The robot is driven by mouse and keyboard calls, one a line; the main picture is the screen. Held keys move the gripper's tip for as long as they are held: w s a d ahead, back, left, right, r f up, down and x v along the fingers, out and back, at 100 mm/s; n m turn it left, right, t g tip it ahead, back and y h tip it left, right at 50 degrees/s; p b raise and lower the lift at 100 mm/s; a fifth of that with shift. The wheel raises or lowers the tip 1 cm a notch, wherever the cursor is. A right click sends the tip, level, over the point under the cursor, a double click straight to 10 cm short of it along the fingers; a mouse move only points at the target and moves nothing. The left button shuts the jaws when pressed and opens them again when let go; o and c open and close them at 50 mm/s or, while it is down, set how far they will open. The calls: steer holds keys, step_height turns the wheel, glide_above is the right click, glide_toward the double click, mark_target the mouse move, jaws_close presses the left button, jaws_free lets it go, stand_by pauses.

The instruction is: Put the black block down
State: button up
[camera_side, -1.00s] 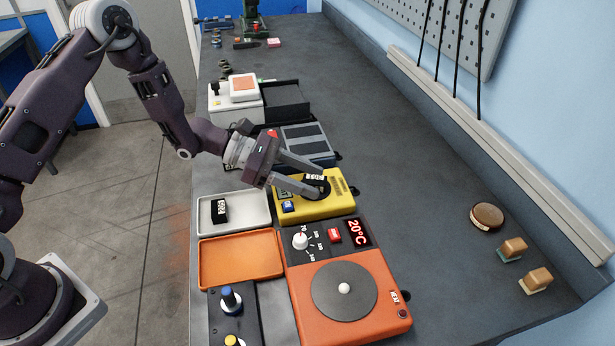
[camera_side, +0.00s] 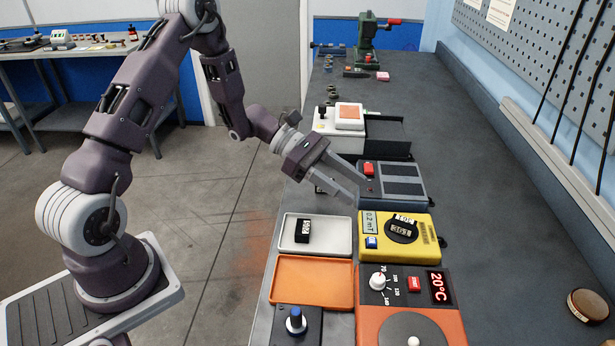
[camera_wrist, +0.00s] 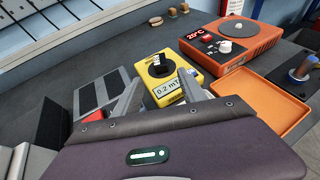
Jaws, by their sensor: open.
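A black block (camera_side: 403,219) with a white label sits on the round black pad of the yellow meter (camera_side: 421,250). It also shows in the wrist view (camera_wrist: 158,61), on top of the yellow meter (camera_wrist: 186,66). The meter's display reads about 0.2 mT. A second labelled black block (camera_side: 303,232) stands in the white tray (camera_side: 338,236). My gripper (camera_side: 360,192) is open and empty, behind and left of the meter, with its fingers apart from the block. Its fingers point toward the meter in the wrist view (camera_wrist: 160,88).
An empty orange tray (camera_side: 312,283) lies in front of the white tray. An orange hot plate (camera_side: 452,322) reading 20°C stands in front of the meter. A grey unit with a red button (camera_side: 392,184) is behind the meter. The bench to the right is mostly clear.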

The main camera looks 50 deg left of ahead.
steer(key=s+d+r+m+g+y, duration=0.4)
steer(key=s+d+r+m+g, duration=0.15)
steer(key=s+r+m, duration=0.75)
steer(key=s+a+r+m+t+y, duration=0.1)
steer(key=s+a+m+t+y, duration=0.2)
steer(key=s, duration=0.4)
steer(key=s+a+r+m+t+y, duration=0.2)
steer(key=s+a+m+t+y, duration=0.1)
steer(key=s, duration=0.5)
steer(key=a+m+y, duration=0.1)
steer(key=m+y, duration=0.1)
steer(key=m, duration=0.1)
steer(key=shift+s+a+r+y, duration=0.15)
steer(key=shift+a+r+y, duration=0.15)
steer(key=shift+a, duration=0.1)
